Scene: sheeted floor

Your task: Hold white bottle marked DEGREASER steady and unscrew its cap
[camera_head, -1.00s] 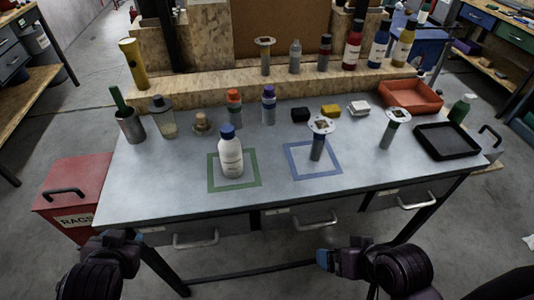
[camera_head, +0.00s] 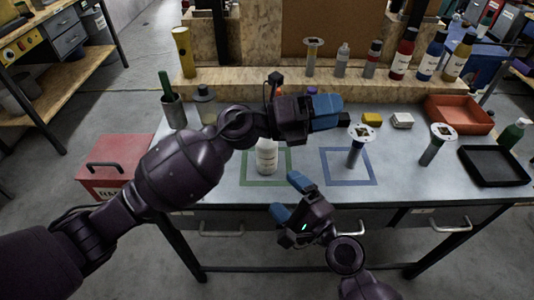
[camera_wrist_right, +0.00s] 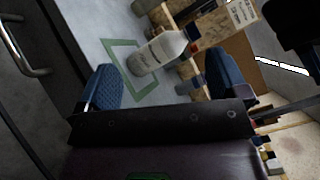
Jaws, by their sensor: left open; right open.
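The white bottle (camera_head: 266,157) stands upright inside the green square outline (camera_head: 247,178) on the bench. Its cap is hidden behind my left arm in the head view. The right wrist view shows the bottle (camera_wrist_right: 158,54) with a dark cap end, its label too small to read. My left gripper (camera_head: 338,113) is open and empty, above the bench to the right of the bottle. My right gripper (camera_head: 283,191) is open and empty at the bench's front edge, below and slightly right of the bottle, apart from it. In the right wrist view the bottle lies beyond and between its fingers.
A blue square outline (camera_head: 348,181) holds a grey stand with a round white top (camera_head: 358,146). An orange tray (camera_head: 459,113) and a black tray (camera_head: 494,166) lie at right. A red bin (camera_head: 113,165) stands left of the bench. Several bottles line the wooden shelf behind.

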